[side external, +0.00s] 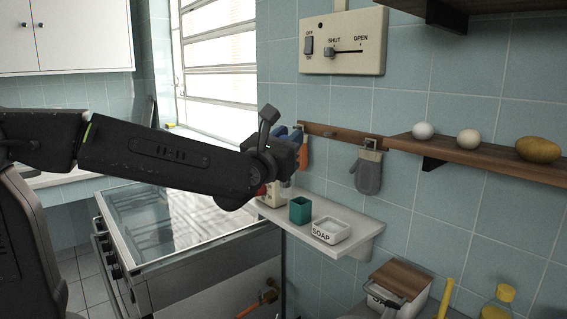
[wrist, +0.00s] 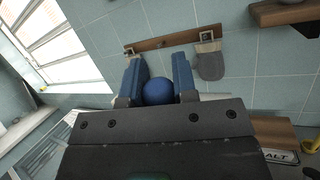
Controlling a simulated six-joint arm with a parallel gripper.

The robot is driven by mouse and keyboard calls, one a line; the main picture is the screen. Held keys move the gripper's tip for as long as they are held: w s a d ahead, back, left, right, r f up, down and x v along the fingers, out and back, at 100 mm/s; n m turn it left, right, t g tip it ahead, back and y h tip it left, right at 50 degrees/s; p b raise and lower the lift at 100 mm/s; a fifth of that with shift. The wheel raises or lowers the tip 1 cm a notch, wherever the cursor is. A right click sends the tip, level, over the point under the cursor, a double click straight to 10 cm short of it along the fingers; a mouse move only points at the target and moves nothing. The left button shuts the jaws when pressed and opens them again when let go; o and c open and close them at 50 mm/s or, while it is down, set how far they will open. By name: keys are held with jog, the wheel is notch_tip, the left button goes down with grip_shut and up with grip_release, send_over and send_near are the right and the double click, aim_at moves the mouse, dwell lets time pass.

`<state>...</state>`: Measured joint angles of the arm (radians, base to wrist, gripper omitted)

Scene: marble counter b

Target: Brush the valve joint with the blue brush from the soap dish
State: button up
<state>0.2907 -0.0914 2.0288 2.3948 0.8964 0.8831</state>
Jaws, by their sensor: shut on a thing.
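My gripper (wrist: 158,75) is shut on a round blue thing, seen between its two blue fingers in the wrist view. I take it for the end of the blue brush (wrist: 158,92); its bristles are hidden. In the side view my gripper (side external: 292,142) is raised in front of the tiled wall, above the white shelf. The white soap dish (side external: 331,231), marked SOAP, sits on that shelf, and no brush shows in it. A pipe fitting with an orange handle, likely the valve joint (side external: 268,296), is low beside the stove, well below my gripper.
A teal cup (side external: 300,210) stands left of the soap dish. A grey mitt (side external: 369,171) hangs from a wooden rail (side external: 335,134). A wooden shelf (side external: 480,157) with eggs and a potato is at right. The stove (side external: 165,228) stands at left.

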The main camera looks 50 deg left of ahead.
jog(key=w+d, duration=0.2)
jog(key=w, duration=1.3)
notch_tip(320, 180, down, 12)
jog(key=m, duration=0.1)
jog(key=shift+d+r+g, duration=0.2)
jog(key=shift+d+g, duration=0.05)
jog(key=shift+g, duration=0.05)
jog(key=shift+f, duration=0.55)
dwell(1.4)
notch_tip(320, 180, up, 7)
dwell(0.7)
jog(key=shift+s, duration=0.1)
dwell(0.5)
